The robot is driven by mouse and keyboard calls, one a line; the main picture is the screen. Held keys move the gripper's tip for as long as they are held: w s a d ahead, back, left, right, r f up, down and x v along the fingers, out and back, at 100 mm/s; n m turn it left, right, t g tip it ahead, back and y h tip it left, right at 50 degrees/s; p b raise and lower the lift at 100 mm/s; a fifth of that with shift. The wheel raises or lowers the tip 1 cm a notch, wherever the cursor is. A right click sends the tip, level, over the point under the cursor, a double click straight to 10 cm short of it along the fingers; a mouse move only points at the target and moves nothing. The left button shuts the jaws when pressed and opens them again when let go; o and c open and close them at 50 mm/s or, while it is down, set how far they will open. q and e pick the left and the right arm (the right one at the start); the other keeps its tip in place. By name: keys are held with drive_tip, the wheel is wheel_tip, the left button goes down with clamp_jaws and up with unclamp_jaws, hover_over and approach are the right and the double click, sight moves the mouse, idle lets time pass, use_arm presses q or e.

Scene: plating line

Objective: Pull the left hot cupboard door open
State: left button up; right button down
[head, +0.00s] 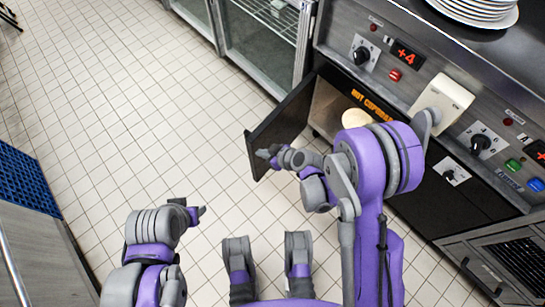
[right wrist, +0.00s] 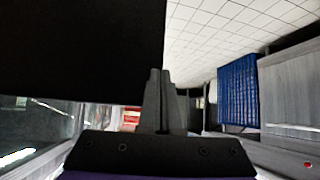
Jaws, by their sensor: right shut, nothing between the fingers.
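The left hot cupboard door (head: 283,122) is a dark panel that stands swung out from the cupboard front, with the opening (head: 328,106) showing beside it. My right gripper (head: 264,155) is shut and empty, close to the inner face of the door near its free edge. I cannot tell whether it touches the door. In the right wrist view the shut fingers (right wrist: 160,85) are beside the dark door panel (right wrist: 80,50), which fills the upper left. The door's handle is not visible. My left gripper (head: 199,212) is low over the floor, away from the cupboard; its jaws are unclear.
A pale round item (head: 357,118) shows at the cupboard, partly behind my right arm. Above is a control panel with knobs (head: 361,55) and a plate stack (head: 480,8). A glass-fronted cabinet (head: 262,45) stands left of the door. The tiled floor (head: 120,110) is clear.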

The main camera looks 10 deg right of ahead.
drive_tip(key=shift+w+a, duration=0.5)
